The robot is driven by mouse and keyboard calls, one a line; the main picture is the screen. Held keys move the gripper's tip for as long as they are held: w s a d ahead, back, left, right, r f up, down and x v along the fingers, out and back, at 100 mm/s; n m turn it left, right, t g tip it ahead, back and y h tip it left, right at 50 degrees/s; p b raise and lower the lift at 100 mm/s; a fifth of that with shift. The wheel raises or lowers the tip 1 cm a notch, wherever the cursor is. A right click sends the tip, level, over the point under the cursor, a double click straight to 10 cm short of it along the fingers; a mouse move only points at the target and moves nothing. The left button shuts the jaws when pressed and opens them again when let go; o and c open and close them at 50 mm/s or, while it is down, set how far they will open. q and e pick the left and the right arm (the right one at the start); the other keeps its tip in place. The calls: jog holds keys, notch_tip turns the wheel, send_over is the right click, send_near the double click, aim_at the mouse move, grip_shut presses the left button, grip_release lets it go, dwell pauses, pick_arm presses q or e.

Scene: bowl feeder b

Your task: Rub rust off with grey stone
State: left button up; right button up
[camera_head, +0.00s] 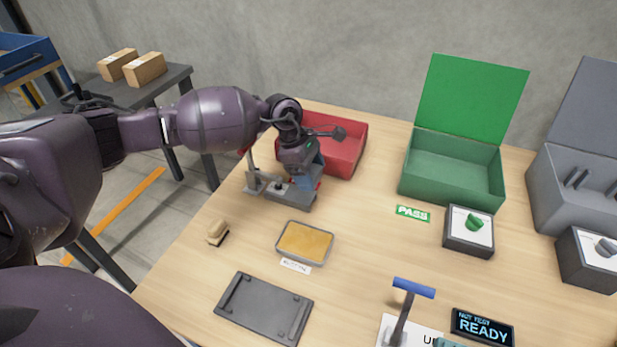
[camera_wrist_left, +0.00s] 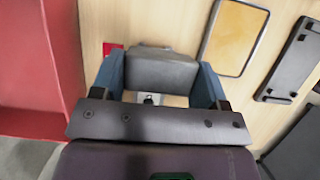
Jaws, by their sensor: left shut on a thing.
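My left gripper (camera_head: 306,172) reaches down over a grey metal fixture (camera_head: 265,187) in front of the red bin. In the left wrist view, the blue fingers of my left gripper (camera_wrist_left: 157,88) are shut on a grey block (camera_wrist_left: 160,70), which looks like the grey stone. In the head view the block is hard to tell from the fixture, so I cannot tell whether they touch. No rust is clearly visible; the gripper covers part of the fixture. My right gripper is not in view.
A red bin (camera_head: 350,150) stands right behind the gripper. A shallow tray with a tan filling (camera_head: 305,241), a small wooden-topped brush-like piece (camera_head: 216,232) and a dark plate (camera_head: 263,307) lie nearer. A green open box (camera_head: 452,172) and switch boxes stand to the right.

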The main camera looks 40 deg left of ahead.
pick_arm(q)
jog(key=shift+r, duration=0.1)
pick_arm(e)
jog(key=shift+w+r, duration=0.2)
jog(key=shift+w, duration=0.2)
pick_arm(q)
jog(key=shift+r+p, duration=0.4)
jog(key=shift+r, duration=1.1)
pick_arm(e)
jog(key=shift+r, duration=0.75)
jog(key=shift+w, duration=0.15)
